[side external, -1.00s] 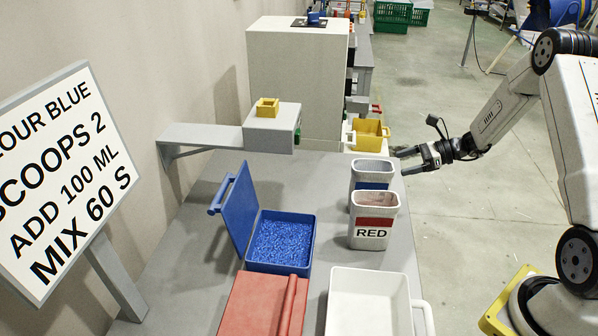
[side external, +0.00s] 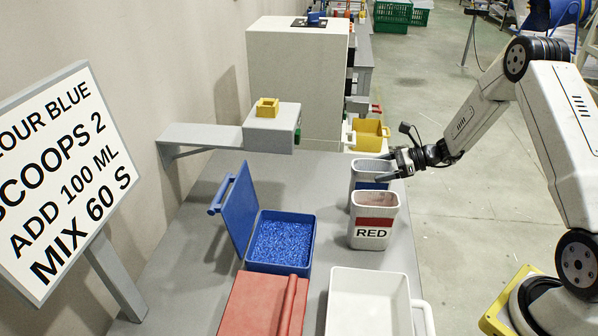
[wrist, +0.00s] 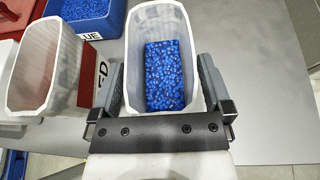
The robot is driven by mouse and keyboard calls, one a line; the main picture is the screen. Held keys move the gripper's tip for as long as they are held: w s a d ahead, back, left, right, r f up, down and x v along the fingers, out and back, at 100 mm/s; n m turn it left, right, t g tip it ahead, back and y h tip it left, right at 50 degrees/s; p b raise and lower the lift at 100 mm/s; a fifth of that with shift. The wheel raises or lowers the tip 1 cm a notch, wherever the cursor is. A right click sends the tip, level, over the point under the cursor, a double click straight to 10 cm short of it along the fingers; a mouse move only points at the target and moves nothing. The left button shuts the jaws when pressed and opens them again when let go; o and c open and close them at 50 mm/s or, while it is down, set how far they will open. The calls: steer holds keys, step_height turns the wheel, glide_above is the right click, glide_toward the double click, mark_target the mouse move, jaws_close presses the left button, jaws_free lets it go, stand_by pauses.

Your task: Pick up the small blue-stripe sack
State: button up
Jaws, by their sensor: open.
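The small blue-stripe sack (side external: 367,183) looks like a white open-topped container with a blue band, standing upright on the grey table behind the RED container. In the wrist view the sack (wrist: 140,40) has blue pellets inside. My gripper (side external: 384,169) is open at the sack's right side, near its rim. In the wrist view, my gripper's fingers (wrist: 163,78) lie on either side of the sack's near end. I cannot tell whether they touch its walls. The blue band is partly hidden by the RED container in the side view.
The white RED container (side external: 374,218) stands close in front of the sack; it is at left in the wrist view (wrist: 42,65). An open blue bin of pellets (side external: 313,245) is to the left. A white tray (side external: 340,300) and red box (side external: 250,305) are nearer. Table is clear right of the sack.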

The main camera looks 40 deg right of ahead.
steer(key=shift+w+a+f, duration=0.1)
steer(key=shift+w+a, duration=0.1)
steer(key=shift+a, duration=0.05)
stand_by(0.3)
jaws_close()
